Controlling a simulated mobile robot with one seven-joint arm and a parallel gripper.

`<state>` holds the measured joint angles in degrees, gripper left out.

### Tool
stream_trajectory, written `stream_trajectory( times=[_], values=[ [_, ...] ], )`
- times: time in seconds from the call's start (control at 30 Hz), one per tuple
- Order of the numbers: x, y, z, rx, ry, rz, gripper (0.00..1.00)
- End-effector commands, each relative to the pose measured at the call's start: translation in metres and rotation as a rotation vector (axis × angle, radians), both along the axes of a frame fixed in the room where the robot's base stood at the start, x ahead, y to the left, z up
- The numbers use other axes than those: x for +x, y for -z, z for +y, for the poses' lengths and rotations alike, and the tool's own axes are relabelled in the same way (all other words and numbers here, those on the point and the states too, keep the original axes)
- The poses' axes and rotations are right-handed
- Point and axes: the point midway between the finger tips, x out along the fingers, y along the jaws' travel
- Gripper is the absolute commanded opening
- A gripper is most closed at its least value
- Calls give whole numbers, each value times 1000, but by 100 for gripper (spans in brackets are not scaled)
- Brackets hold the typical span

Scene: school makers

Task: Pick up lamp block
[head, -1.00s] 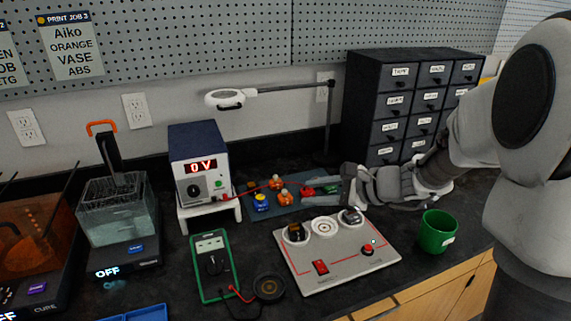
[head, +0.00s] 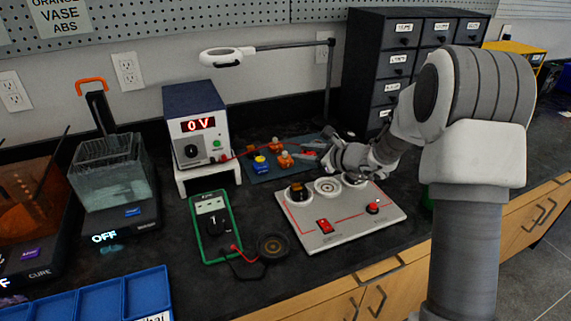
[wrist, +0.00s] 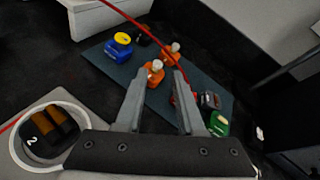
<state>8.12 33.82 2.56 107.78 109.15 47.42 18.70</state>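Two orange lamp blocks with pale bulbs stand on the dark blue-grey mat (head: 262,176). The nearer lamp block (head: 285,160) shows in the wrist view (wrist: 154,74) between and beyond my fingertips. The farther lamp block (head: 276,146) shows just behind it in the wrist view (wrist: 170,56). My gripper (wrist: 159,76) is open and empty, its fingers pointing over the mat. In the head view my gripper (head: 313,149) is right of the lamp blocks. I cannot tell its height above them.
A blue block with a yellow top (wrist: 118,46), a black block (wrist: 143,37), a grey block (wrist: 209,100) and a green block (wrist: 219,125) share the mat. A red wire (wrist: 130,18) crosses above it. The power supply (head: 198,130) stands left, the circuit board (head: 345,230) in front.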

Motion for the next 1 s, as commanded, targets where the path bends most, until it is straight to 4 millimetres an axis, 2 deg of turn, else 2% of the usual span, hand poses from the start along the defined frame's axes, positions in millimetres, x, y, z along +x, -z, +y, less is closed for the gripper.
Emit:
stream_trajectory(
  times=[0.17,0.4,0.6,0.8,0.83,1.0],
  values=[
    [8,5,8,-1,0,0,38],
    [27,28,26,-1,-3,1,38],
    [39,31,37,0,-1,0,38],
    [40,31,38,-1,0,1,38],
    [40,31,38,-1,0,1,36],
    [40,31,37,-1,0,1,5]
  ],
)
